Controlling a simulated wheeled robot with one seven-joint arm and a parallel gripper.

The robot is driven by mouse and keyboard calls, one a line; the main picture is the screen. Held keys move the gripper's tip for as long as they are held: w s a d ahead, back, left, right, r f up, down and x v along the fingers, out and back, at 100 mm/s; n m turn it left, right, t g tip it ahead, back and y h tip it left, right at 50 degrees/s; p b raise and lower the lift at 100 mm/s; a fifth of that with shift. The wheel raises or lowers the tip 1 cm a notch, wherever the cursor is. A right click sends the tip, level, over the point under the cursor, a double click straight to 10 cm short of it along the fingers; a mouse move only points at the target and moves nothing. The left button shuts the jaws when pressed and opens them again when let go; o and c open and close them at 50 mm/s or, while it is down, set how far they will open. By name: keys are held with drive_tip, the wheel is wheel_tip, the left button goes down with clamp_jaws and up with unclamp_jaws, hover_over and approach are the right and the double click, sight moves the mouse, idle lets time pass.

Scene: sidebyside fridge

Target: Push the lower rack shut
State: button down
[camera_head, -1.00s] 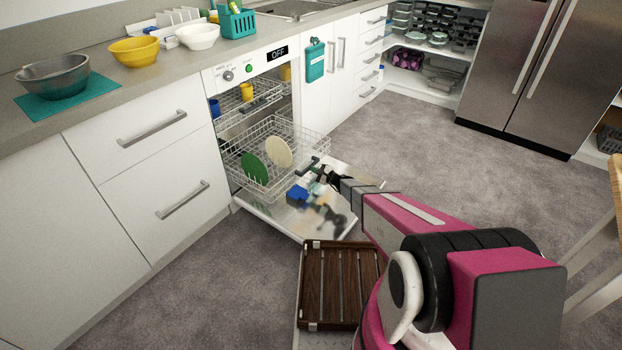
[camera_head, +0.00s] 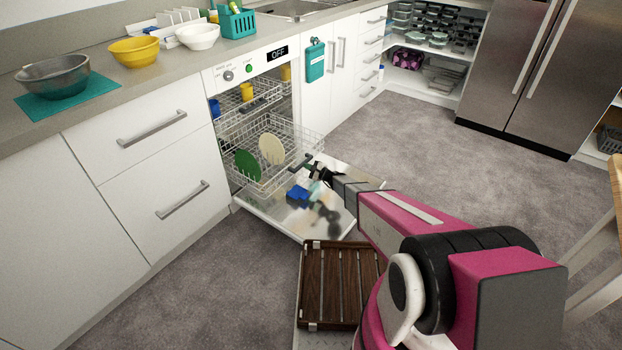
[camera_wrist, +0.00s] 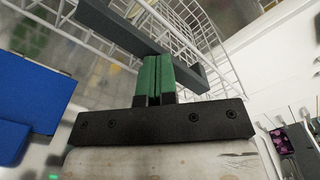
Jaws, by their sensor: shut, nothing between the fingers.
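The lower rack (camera_head: 262,178) is a white wire basket, partly out of the dishwasher over its lowered door (camera_head: 330,222). It holds a green plate (camera_head: 248,165) and a cream plate (camera_head: 271,149). A dark handle (camera_head: 301,163) is on its front; the wrist view shows the handle (camera_wrist: 115,28) close up. My gripper (camera_head: 316,172) is shut and empty at the rack's front. In the wrist view its green fingertips (camera_wrist: 156,72) are together at the handle and appear to touch it. The rack's far inside is hidden.
The upper rack (camera_head: 245,107) holds blue and yellow cups. A blue object (camera_head: 298,193) shows at the door. A wooden slatted tray (camera_head: 340,285) is in front of the door. Grey floor (camera_head: 420,125) is free on the right.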

approach(276, 151)
drive_tip(key=shift+w+a+f, duration=0.2)
drive_tip(key=shift+w+f, duration=0.65)
drive_tip(key=shift+w, duration=0.25)
drive_tip(key=shift+x, duration=6.05)
drive_tip(key=shift+x, duration=3.15)
drive_tip(key=shift+v, duration=4.15)
